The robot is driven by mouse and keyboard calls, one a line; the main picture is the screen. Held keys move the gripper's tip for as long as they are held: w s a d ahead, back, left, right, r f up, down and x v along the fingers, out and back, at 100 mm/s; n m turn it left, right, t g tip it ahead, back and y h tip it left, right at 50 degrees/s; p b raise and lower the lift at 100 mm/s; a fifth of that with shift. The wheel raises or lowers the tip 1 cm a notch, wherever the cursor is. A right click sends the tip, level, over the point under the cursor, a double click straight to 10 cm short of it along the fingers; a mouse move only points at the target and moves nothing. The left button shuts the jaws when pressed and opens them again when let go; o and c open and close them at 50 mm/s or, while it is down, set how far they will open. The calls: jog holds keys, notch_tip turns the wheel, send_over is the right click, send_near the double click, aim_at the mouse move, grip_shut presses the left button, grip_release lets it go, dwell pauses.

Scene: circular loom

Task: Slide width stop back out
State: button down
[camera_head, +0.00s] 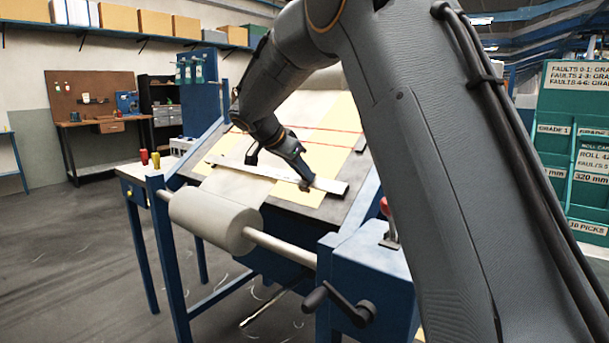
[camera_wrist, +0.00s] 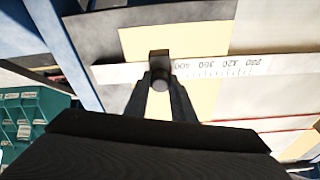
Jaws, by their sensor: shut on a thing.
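The width stop (camera_wrist: 159,57) is a small dark block on a pale ruler bar (camera_wrist: 106,73), at the end of its scale beside the 400 mark. My gripper (camera_wrist: 160,85) is shut on the stop's round knob, its two dark fingers on either side. In the head view, the ruler bar (camera_head: 235,169) lies across the sloped inspection board (camera_head: 278,211), and my gripper (camera_head: 306,184) is down at its right part. The stop itself is mostly hidden there by my gripper.
A cloth roll (camera_head: 212,218) on a steel shaft lies along the board's lower edge. A crank handle (camera_head: 340,302) and a red knob (camera_head: 384,206) are at the right side of the blue frame. A green rack (camera_head: 572,150) stands at the right.

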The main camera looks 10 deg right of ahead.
jog(key=shift+s+d+f, duration=0.15)
jog(key=shift+d+f, duration=0.2)
jog(key=shift+d, duration=0.1)
jog(key=c, duration=1.5)
grip_release()
jog(key=shift+s, duration=0.15)
jog(key=shift+s+a+r, duration=0.1)
jog(key=shift+a+r, duration=0.2)
jog(key=shift+r, duration=0.2)
jog(key=v, duration=0.7)
jog(key=shift+a+r+b, duration=0.1)
jog(key=shift+a+b, duration=0.15)
jog(key=shift+b, duration=0.1)
